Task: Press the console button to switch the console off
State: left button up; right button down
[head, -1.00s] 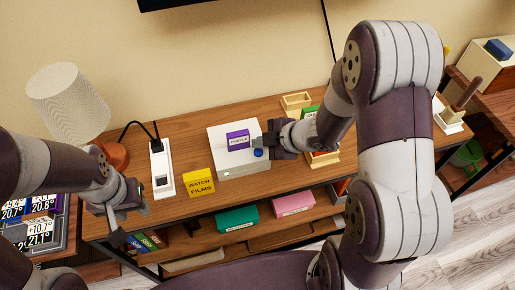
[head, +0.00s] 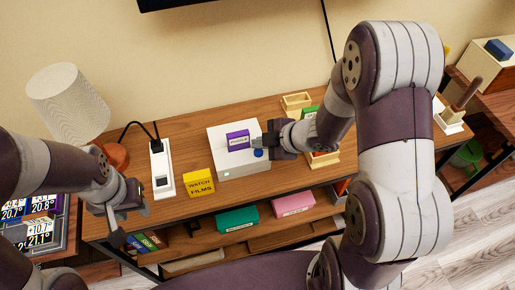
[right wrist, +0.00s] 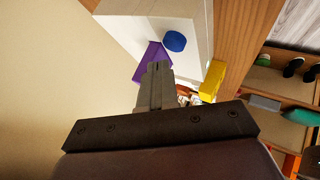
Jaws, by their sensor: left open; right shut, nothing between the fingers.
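The console is a white box (head: 222,160) on the wooden shelf unit, with a purple cartridge (head: 238,141) on top and a small green light on its front. My right gripper (head: 262,139) is shut and empty, just above and beside the button. In the right wrist view its fingertips (right wrist: 156,68) overlap the purple cartridge; contact cannot be told. My left gripper (head: 125,220) is open and empty, at the left front edge of the unit.
A yellow box labelled "WATCH FILMS" (head: 199,183) stands left of the console's front. A white power strip (head: 162,168) and a lamp (head: 68,103) are further left. Small wooden trays (head: 296,102) stand to the right. Green (head: 237,219) and pink (head: 293,204) boxes are on the lower shelf.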

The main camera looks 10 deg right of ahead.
aim_at(261, 153)
jog(key=shift+f, duration=0.1)
jog(key=shift+f+b, duration=0.3)
jog(key=shift+f, duration=0.1)
jog(key=shift+f+b, duration=0.35)
jog(key=shift+f, duration=0.1)
dwell(0.7)
jog(key=shift+r, duration=0.15)
jog(key=shift+r+p, duration=0.75)
jog(key=shift+p, duration=0.25)
notch_tip(261, 153, up, 5)
jog(key=p, duration=0.5)
jog(key=shift+r, duration=0.1)
dwell(0.4)
